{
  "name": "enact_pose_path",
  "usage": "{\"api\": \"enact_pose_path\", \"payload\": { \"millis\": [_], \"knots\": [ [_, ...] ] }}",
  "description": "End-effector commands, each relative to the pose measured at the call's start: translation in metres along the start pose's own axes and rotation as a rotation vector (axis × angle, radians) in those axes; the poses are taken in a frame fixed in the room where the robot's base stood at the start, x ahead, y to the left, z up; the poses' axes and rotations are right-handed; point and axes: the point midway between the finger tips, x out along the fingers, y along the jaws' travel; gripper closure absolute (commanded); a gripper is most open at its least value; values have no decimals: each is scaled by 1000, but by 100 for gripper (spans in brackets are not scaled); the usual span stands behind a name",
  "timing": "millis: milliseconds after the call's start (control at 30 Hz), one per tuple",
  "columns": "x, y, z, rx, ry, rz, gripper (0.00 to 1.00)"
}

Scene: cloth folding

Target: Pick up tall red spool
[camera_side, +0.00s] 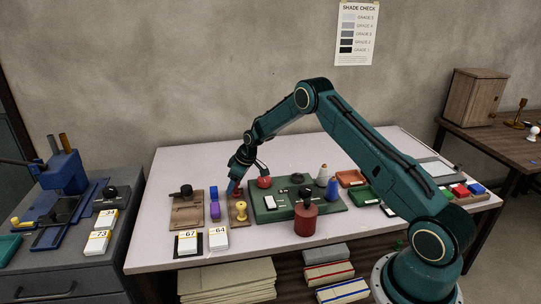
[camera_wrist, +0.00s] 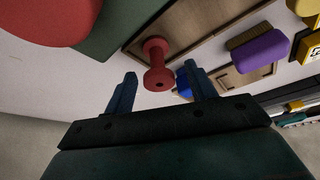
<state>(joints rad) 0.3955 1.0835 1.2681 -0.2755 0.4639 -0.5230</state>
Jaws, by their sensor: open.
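The red spool (camera_wrist: 158,60) shows in the wrist view, with round flanges and a narrower waist. It is at the wooden board (camera_wrist: 136,46), between my blue fingertips or just past them. My gripper (camera_wrist: 160,74) is open, with a finger on each side of the spool and visible gaps; I see no clear contact. In the side view, my gripper (camera_side: 233,188) is low over the back of a small wooden board (camera_side: 236,220). A bit of red (camera_side: 239,191) shows beside the fingers there, mostly hidden by them. A yellow spool (camera_side: 241,207) stands in front.
Purple (camera_side: 215,210) and blue (camera_side: 213,194) pieces stand to the left. Number cards (camera_side: 187,243) lie in front.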

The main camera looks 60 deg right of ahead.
Motion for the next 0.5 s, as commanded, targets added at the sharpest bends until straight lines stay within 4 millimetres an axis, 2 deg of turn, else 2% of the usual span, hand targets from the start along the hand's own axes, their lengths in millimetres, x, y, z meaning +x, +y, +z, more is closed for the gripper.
{"api": "enact_pose_path", "payload": {
  "millis": [33, 267, 300, 500],
  "knots": [
    [0, 0, 0, 0, 0, 0, 44],
    [0, 0, 0, 0, 0, 0, 89],
    [0, 0, 0, 0, 0, 0, 92],
    [0, 0, 0, 0, 0, 0, 92]
  ]
}}
